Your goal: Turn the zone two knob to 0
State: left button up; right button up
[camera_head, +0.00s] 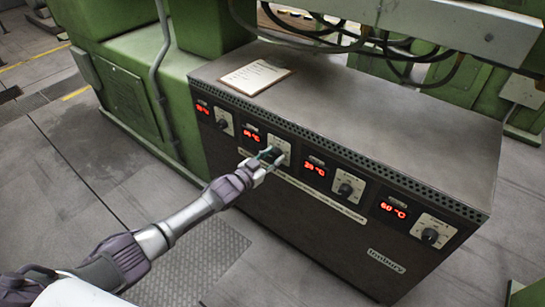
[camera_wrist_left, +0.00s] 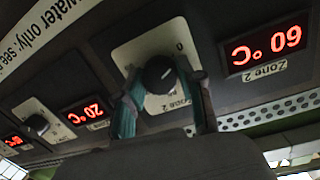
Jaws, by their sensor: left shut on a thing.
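The zone two knob is a round black knob (camera_wrist_left: 160,74) on a pale dial plate (camera_wrist_left: 128,56) on the front of the dark control cabinet. My left gripper (camera_head: 264,161) reaches this plate in the head view, at the second knob from the left. In the left wrist view, the teal fingers of my left gripper (camera_wrist_left: 164,84) are on either side of the knob, shut on it. A white pointer line shows on the knob. A "0" shows on the plate's upper right there. The red zone 2 display (camera_wrist_left: 266,46) is beside it, labelled "Zone 2". My right gripper is not in view.
The cabinet has other knobs: one at the left (camera_head: 223,124), one right of my gripper (camera_head: 345,189) and one at the far right (camera_head: 430,236). A clipboard (camera_head: 256,76) lies on top. Green machinery (camera_head: 130,95) stands behind and left. The floor in front is clear.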

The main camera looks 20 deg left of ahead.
pick_arm(q)
jog(key=shift+f+n, duration=0.1)
jog(key=shift+n, duration=0.2)
dwell(0.4)
jog(key=o, duration=1.1)
jog(key=shift+o, duration=0.2)
jog(key=v, duration=1.2)
jog(key=shift+a, duration=0.1)
